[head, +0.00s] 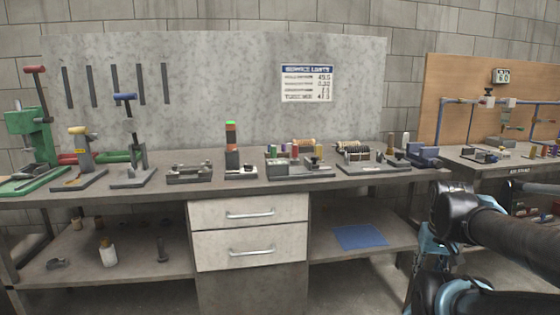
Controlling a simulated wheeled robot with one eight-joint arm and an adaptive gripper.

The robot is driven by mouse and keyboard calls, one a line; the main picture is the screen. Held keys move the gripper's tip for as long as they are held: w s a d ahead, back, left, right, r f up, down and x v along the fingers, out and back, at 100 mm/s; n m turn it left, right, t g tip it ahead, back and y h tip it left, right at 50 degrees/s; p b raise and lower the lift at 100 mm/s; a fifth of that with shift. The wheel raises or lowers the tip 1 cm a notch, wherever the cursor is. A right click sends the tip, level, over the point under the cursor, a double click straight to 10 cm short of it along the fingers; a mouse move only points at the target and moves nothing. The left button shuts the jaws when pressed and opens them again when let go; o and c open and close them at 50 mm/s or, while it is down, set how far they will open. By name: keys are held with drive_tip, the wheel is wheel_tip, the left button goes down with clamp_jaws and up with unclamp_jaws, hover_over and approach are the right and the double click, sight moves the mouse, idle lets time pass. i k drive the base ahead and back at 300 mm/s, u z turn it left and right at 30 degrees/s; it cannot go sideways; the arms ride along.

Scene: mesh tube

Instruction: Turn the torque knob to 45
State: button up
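I cannot make out the torque knob with certainty; the devices on the bench are small in the head view. A small box with a readout (500,76), its digits perhaps 60, hangs on the wooden board at the right. A wall sign (307,84) lists several limits; its top line reads service limits and its bottom line seems to be about torque. My arm's dark and blue links stand at the lower right, in front of the bench's right end. My gripper's fingers are not visible.
The long workbench (330,187) carries a green press (30,130), small fixtures, a red-green stack light (231,135) and a blue vise (424,155). Drawers (250,232) are shut below. A second bench (490,161) stands at the right. Floor before the drawers is barely visible.

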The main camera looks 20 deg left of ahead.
sight(247, 167)
drive_tip(key=z, duration=1.15)
drive_tip(key=k, duration=1.2)
drive_tip(key=u, duration=1.6)
drive_tip(key=i, duration=1)
drive_tip(key=z, duration=0.05)
